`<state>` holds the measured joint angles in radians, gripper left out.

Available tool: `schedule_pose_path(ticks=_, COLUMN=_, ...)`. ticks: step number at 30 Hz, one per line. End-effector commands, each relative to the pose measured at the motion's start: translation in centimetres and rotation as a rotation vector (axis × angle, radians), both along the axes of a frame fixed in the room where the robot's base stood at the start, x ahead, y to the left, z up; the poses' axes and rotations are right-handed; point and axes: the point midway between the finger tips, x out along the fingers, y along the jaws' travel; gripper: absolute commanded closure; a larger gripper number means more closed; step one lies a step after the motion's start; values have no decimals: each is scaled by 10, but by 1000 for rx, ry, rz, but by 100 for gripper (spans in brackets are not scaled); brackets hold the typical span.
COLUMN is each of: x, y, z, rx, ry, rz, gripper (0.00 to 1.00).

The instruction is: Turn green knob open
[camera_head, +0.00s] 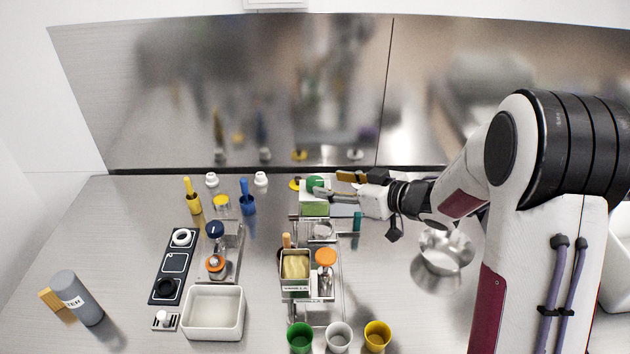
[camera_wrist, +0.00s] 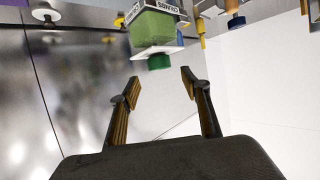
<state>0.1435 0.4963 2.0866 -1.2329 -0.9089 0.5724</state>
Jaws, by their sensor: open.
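The green knob (camera_head: 315,183) sits on top of a white-framed dispenser with green contents (camera_head: 314,207), at the back middle of the table. In the wrist view the knob (camera_wrist: 159,62) shows as a short green cylinder against the dispenser (camera_wrist: 152,28), which carries a partly readable label. My gripper (camera_head: 335,187) reaches in from the right, close to the knob. In the wrist view my gripper (camera_wrist: 161,81) is open and empty. The knob appears just beyond the fingertips, roughly centred between them; I cannot tell if either finger touches it.
A second dispenser (camera_head: 295,267) and an orange knob (camera_head: 326,256) stand in front. Green (camera_head: 300,337), white (camera_head: 339,336) and yellow (camera_head: 377,334) cups line the front. A metal bowl (camera_head: 446,250) is at right; a white tub (camera_head: 213,313) is at left.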

Motion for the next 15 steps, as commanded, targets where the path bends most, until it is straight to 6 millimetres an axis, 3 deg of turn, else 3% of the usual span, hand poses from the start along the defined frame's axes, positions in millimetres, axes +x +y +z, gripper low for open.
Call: schedule_pose_path(ticks=15, x=36, y=37, z=-22, rx=0, ry=0, rz=1, gripper=53)
